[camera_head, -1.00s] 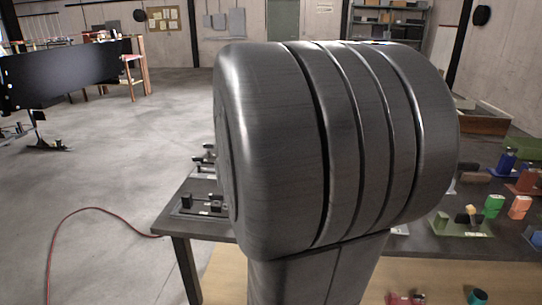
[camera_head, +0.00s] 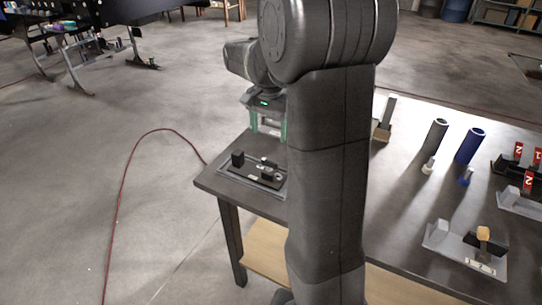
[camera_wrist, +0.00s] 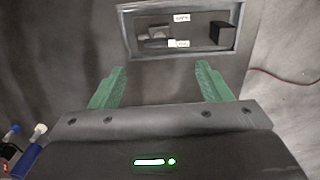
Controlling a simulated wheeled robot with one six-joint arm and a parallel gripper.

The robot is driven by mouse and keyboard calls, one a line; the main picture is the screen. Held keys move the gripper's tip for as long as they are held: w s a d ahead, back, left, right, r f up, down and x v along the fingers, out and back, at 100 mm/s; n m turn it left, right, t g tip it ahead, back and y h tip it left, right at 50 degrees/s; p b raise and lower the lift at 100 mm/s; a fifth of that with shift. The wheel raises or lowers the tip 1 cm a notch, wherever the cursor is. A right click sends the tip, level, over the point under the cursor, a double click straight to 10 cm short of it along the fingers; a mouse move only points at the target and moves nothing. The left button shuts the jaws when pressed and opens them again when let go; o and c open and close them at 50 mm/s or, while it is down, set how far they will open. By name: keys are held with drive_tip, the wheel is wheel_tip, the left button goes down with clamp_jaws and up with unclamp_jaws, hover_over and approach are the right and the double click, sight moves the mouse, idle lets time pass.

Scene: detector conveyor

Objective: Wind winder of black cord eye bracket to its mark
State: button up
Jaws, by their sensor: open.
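A dark tray-like plate (camera_head: 236,186) lies on the near left corner of the table in the head view. It carries a black upright block (camera_head: 238,158) and a low dark fitting with a small light part (camera_head: 268,172). The wrist view shows the plate's grey rim (camera_wrist: 134,55), the black block (camera_wrist: 222,35) at right, a grey and dark fitting (camera_wrist: 153,35) at left and two small white labels. I cannot make out a cord, a winder or a mark for certain. My gripper (camera_head: 268,124) (camera_wrist: 160,82) is open and empty, above and apart from the plate, with green fingers.
My arm hides the table's middle. To its right stand a dark grey cylinder (camera_head: 437,134), a blue cylinder (camera_head: 470,145), a grey fixture (camera_head: 460,258) with an orange-topped part, and red-tagged pieces (camera_head: 518,152). A red cable (camera_head: 122,195) lies on the floor at left.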

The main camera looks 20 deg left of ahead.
sight(269, 161)
wheel_tip(269, 161, down, 11)
drive_tip(key=shift+r, duration=0.2)
drive_tip(key=shift+w, duration=0.1)
drive_tip(key=c, duration=1)
